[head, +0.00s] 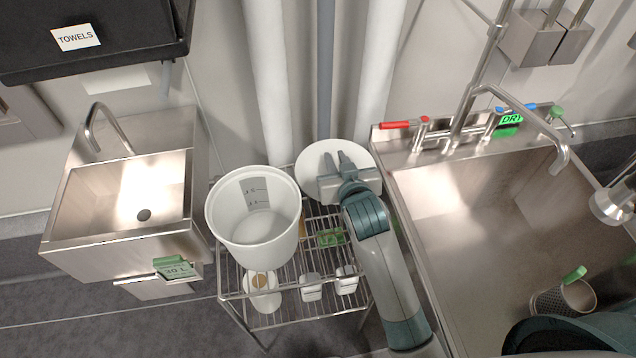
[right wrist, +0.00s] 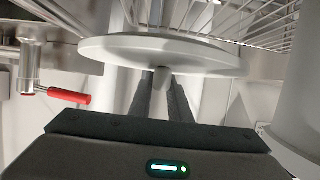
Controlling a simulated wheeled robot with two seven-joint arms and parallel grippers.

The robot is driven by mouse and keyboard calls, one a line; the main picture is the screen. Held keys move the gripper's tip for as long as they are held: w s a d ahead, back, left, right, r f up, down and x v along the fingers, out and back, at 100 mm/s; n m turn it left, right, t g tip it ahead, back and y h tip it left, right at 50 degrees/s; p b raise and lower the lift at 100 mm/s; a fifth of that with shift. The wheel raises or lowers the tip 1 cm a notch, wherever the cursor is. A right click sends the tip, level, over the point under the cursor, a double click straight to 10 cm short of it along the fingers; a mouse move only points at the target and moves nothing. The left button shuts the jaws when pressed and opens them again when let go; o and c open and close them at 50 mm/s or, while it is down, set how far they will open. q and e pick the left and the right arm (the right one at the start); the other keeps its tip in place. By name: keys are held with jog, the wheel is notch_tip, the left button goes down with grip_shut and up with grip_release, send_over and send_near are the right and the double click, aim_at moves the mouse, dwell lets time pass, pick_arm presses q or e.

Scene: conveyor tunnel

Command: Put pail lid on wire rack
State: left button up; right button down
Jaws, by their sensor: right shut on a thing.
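The pail lid (head: 309,158) is a round white disc with a small knob, seen in the right wrist view (right wrist: 120,52) edge-on. My right gripper (head: 337,161) is shut on the lid's knob, and its dark fingers show in the right wrist view (right wrist: 163,95). The lid is at the back right corner of the wire rack (head: 290,292), and the rack's wires show beyond it in the right wrist view (right wrist: 235,20). I cannot tell whether lid and rack touch. The white pail (head: 254,225) stands open on the rack's left part. My left gripper is not in view.
A large steel sink (head: 480,220) with a red-handled tap (head: 398,124) is close on the right. A small basin (head: 125,200) is on the left. White pipes (head: 378,70) rise behind the rack. Several small items, including a white bottle (head: 261,297), sit below the rack's top wires.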

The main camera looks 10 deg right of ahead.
notch_tip(320, 180, down, 6)
jog(key=shift+f, duration=0.2)
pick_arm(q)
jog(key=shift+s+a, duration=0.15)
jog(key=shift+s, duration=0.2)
